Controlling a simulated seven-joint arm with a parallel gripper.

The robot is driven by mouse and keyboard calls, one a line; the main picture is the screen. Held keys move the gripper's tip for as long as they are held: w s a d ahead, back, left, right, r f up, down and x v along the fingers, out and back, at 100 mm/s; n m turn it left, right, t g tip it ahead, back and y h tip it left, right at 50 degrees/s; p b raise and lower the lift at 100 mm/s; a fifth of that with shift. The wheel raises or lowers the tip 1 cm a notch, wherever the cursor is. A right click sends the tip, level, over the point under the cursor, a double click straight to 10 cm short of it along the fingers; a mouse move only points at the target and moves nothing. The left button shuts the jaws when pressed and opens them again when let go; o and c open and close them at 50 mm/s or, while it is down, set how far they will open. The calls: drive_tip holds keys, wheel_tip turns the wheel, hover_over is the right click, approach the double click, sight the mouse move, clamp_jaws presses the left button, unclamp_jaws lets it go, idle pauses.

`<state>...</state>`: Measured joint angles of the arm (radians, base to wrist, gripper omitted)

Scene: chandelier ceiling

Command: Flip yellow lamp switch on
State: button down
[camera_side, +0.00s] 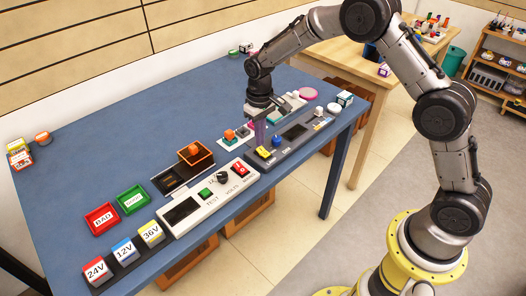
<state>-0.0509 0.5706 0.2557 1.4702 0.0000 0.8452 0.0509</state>
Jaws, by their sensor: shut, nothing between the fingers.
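My gripper (260,138) points down over the left end of a dark grey panel (318,137) on the blue table. It is shut with nothing in it. A yellow switch (264,153) sits on the panel's left end, just below my fingertips. I cannot tell whether the fingers touch it, or which way the switch is tipped. A blue knob (276,141) is right beside it on the same panel. The panel also has a dark screen (294,132). I cannot make out the yellow lamp itself.
A white tester box (208,198) with a green button, black dial and red switch stands left of the panel. An orange-framed holder (195,153), red tray (101,219), green tray (132,199) and voltage blocks (124,250) lie further left.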

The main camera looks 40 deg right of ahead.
sight(260, 149)
drive_tip(key=shift+f, duration=1)
idle(1.0)
drive_tip(key=shift+r, duration=3.55)
